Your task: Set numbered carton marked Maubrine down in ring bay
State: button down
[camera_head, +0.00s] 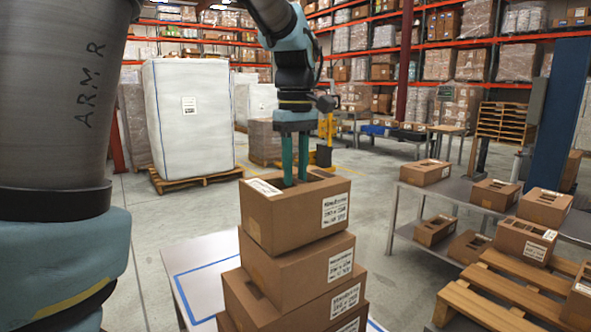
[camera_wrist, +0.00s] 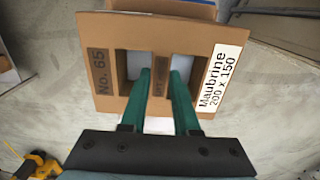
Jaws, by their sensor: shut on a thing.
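The carton marked Maubrine (camera_head: 300,218) is a brown box with a white label and two openings in its top. In the wrist view the carton (camera_wrist: 115,98) also reads "No. 65" and "200 x 150". My gripper (camera_head: 295,180) points down, shut on the strip between the openings; its green fingers (camera_wrist: 160,76) reach in from both sides. The carton is at the top of a stack of labelled cartons (camera_head: 312,275), slightly offset. I cannot tell whether it touches the one below. No bay marked as ring is readable; a blue outline (camera_head: 186,296) shows on the pale table (camera_head: 215,252).
A grey bench (camera_head: 405,195) at the right holds several open-topped cartons (camera_head: 425,172). Wooden pallets (camera_head: 510,292) with cartons stand at the lower right. A wrapped white load (camera_head: 190,118) stands on a pallet at the back left. Bare floor lies between.

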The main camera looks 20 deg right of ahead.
jog(key=shift+f, duration=0.25)
dwell(0.3)
jog(key=c, duration=0.6)
grip_release()
